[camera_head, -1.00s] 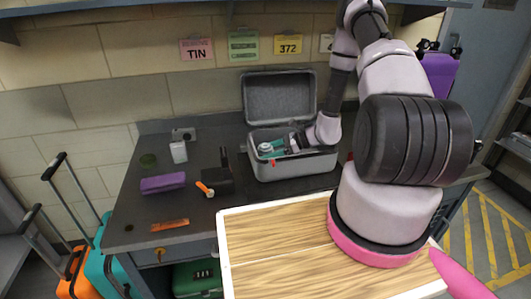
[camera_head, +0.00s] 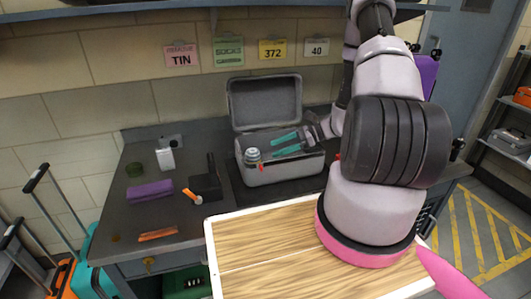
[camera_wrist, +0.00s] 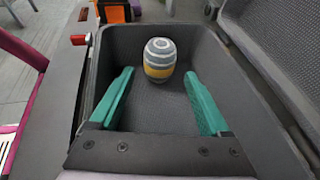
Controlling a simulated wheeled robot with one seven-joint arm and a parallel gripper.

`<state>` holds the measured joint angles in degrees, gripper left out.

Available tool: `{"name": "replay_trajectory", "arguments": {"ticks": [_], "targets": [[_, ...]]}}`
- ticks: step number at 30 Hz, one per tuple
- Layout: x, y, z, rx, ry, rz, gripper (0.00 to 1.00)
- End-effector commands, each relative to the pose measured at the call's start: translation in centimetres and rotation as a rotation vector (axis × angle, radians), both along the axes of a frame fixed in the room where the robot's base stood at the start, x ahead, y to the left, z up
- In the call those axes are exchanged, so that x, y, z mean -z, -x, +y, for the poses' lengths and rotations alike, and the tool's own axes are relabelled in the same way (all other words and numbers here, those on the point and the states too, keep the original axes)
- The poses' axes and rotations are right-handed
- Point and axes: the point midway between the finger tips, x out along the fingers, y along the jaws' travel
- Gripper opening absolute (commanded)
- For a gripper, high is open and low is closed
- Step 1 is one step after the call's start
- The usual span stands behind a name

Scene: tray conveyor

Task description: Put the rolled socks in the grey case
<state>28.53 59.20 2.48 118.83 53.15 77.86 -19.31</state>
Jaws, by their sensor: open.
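The grey case (camera_head: 285,170) stands on the dark counter with its lid (camera_head: 264,102) raised at the back. The rolled socks (camera_wrist: 159,58), banded grey and yellow, are inside the case at the far end of the wrist view. In the head view the rolled socks (camera_head: 252,155) show at the case's left end. My gripper (camera_head: 275,147) reaches over the case from the right with its teal fingers spread. In the wrist view my gripper (camera_wrist: 159,74) is open, one finger on each side and nearer the camera, with a gap between fingers and socks.
A white-edged wooden surface (camera_head: 250,245) is in front.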

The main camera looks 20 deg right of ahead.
Motion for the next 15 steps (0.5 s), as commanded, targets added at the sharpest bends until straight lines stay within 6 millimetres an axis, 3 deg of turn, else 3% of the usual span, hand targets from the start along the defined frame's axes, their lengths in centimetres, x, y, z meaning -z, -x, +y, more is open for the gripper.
{"name": "replay_trajectory", "arguments": {"ticks": [4, 11, 15], "targets": [[-0.6, 0.3, -1.3, 0.000, 0.001, -0.002, 0.81], [-1.1, 0.4, -1.6, -0.010, 0.007, -0.006, 0.81], [-4.0, 0.2, -1.1, -0.074, 0.058, -0.052, 0.81]]}}
